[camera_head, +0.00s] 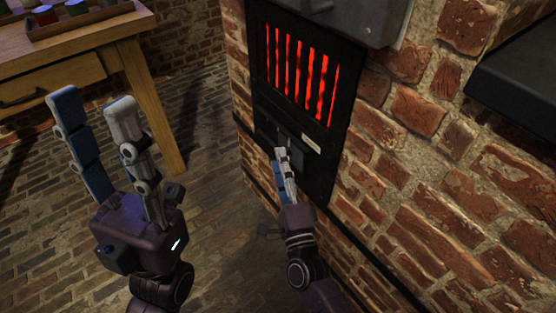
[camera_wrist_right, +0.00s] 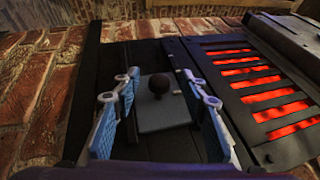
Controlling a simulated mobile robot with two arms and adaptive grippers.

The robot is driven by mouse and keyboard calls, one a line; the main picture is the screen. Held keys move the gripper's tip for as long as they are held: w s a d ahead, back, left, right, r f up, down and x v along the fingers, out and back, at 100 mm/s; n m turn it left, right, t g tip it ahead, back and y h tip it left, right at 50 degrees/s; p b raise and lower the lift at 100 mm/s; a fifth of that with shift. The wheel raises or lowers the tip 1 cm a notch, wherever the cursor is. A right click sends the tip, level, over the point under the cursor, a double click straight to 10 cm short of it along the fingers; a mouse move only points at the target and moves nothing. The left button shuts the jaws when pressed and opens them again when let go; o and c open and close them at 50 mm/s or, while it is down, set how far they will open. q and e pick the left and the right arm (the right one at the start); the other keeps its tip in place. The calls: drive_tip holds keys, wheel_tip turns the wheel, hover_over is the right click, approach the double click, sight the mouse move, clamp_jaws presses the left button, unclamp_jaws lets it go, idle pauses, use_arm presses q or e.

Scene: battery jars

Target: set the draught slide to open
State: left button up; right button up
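The draught slide (camera_wrist_right: 163,112) is a grey plate with a dark round knob (camera_wrist_right: 159,84), set in a black metal front on the brick furnace. In the head view the slide (camera_head: 291,142) sits below the glowing grate, partly hidden by my right gripper (camera_head: 281,156). In the right wrist view my right gripper (camera_wrist_right: 160,80) has its fingers apart, one on each side of the knob, with gaps showing between them and it. I cannot tell the knob's exact depth between the fingertips. My left gripper (camera_head: 94,97) is open and empty, away to the left above the floor.
The grate (camera_head: 297,62) glows red above the slide. A small pale label (camera_head: 311,144) is right of the slide. A wooden table (camera_head: 75,62) with a tray of jars stands at the back left. Brick wall (camera_head: 430,190) lies close on the right.

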drive_tip(key=shift+x, duration=1)
drive_tip(key=shift+c, duration=0.4)
clamp_jaws()
drive_tip(key=shift+f, duration=0.1)
